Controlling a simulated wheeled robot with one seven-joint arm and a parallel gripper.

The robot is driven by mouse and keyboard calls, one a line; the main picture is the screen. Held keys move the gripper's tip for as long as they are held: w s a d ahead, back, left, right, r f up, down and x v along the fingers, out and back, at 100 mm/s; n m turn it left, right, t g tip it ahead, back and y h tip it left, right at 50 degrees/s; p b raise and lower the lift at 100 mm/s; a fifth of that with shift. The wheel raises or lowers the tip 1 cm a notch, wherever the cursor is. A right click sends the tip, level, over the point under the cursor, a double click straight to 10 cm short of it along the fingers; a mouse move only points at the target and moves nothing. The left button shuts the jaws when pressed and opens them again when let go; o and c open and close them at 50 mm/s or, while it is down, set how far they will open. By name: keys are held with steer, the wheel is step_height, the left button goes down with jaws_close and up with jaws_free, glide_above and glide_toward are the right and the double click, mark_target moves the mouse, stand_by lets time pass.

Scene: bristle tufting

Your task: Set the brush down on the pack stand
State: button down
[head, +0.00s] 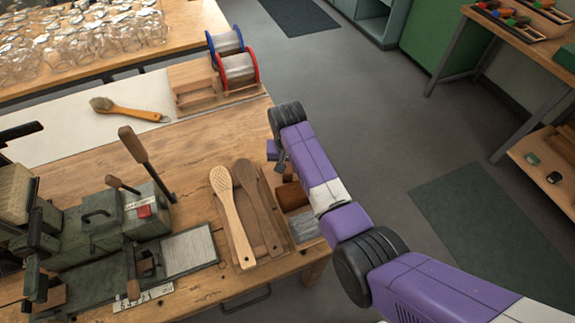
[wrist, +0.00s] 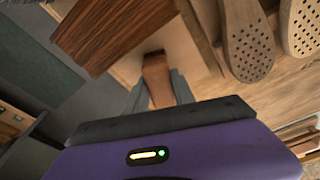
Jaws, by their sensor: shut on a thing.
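My gripper shows in the wrist view (wrist: 158,92), its grey fingers shut on the brown wooden handle of a brush (wrist: 157,72). In the head view my gripper (head: 278,160) is over the right edge of the workbench, and the held brush cannot be told apart there. I cannot tell for sure which thing is the pack stand; a stepped wooden stand (head: 190,85) is at the bench's back.
A pale drilled paddle (head: 232,215) and a darker one (head: 258,205) lie on a board left of my gripper. A green machine (head: 100,230) with upright levers fills the bench's left. An orange-handled brush (head: 135,112) lies on the white mat (head: 60,145). Wire spools (head: 238,68) stand behind.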

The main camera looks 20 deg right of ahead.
mark_target(288, 169)
steer(key=shift+f, duration=0.1)
steer(key=c, duration=1.1)
jaws_free()
steer(key=shift+o, duration=0.2)
step_height(288, 169, up, 12)
steer(key=s, duration=0.1)
steer(key=shift+s+a+b, duration=0.35)
